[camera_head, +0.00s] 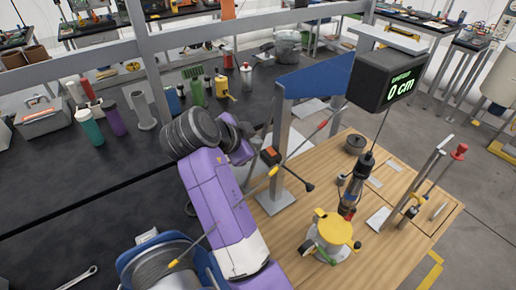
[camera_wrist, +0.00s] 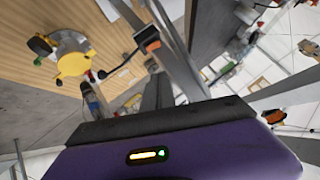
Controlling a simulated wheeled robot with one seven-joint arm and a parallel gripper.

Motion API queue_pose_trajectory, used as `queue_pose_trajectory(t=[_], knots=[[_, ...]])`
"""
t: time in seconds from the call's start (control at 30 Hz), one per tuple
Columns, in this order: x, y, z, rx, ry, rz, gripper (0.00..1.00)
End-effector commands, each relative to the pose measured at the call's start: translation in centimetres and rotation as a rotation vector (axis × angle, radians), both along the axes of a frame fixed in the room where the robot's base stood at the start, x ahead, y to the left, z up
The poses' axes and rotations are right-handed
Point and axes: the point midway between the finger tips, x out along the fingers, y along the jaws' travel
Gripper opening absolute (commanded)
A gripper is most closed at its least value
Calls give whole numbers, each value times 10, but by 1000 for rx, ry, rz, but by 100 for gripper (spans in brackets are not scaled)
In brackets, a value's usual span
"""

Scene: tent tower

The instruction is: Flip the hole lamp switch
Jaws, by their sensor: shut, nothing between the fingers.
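A small black box with an orange face (camera_head: 270,155) sits on the grey upright post (camera_head: 281,130) at the wooden table's left side. It looks like a switch, but I cannot read a label or tell its position. It also shows in the wrist view (camera_wrist: 148,42), above my gripper. My gripper (camera_wrist: 157,92) is shut and empty, its dark fingers pointing toward the post, apart from the box as far as I can tell. In the head view my purple wrist is left of the post; the fingertips are hard to make out. A black lamp-like cylinder (camera_head: 366,163) hangs over the table.
A black display reading 0 cm (camera_head: 390,80) hangs from the blue arm (camera_head: 318,77) on the post. A yellow-topped device (camera_head: 333,228) stands on the wooden table (camera_head: 375,265). Thin rods with yellow and red grips cross near my arm. A black bench with bottles lies left.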

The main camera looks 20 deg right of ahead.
Motion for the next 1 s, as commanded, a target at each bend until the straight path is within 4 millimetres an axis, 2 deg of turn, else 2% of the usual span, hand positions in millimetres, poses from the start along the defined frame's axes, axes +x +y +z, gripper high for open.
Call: queue_pose_trajectory(t=[0.27,0.73,1.0], knots=[[6,-7,-7,-2,4,0,0],[50,-58,-62,-1,6,-1,0],[64,-54,-91,-1,4,1,0]])
